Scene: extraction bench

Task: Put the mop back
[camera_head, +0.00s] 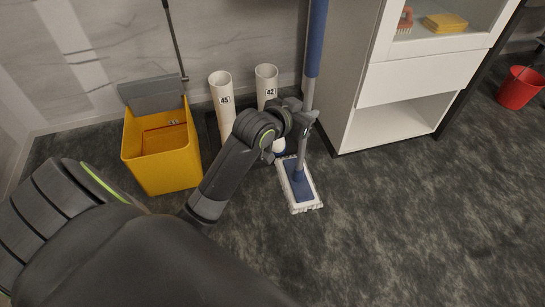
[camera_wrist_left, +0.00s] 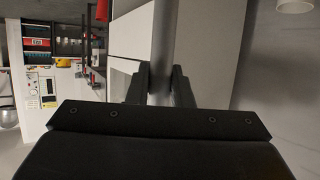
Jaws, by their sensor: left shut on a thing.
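The mop has a blue and grey pole (camera_head: 315,40) and a flat blue head with a white fringe (camera_head: 300,186). It stands nearly upright in front of the white cabinet, its head at floor level. My left gripper (camera_head: 306,112) is shut on the grey part of the pole. In the left wrist view the pole (camera_wrist_left: 164,45) runs between the two fingers (camera_wrist_left: 160,85). Two white tubes, labelled 45 (camera_head: 222,98) and 42 (camera_head: 266,84), stand by the wall, left of the mop. My arm partly hides their lower parts and the dark base around them. My right gripper is not in view.
A yellow bin (camera_head: 163,160) with a grey dustpan-like piece (camera_head: 153,93) at its back stands left of the tubes. The white cabinet (camera_head: 425,85) stands right of the mop. A red bucket (camera_head: 519,88) is at far right. The dark floor (camera_head: 420,220) in front is clear.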

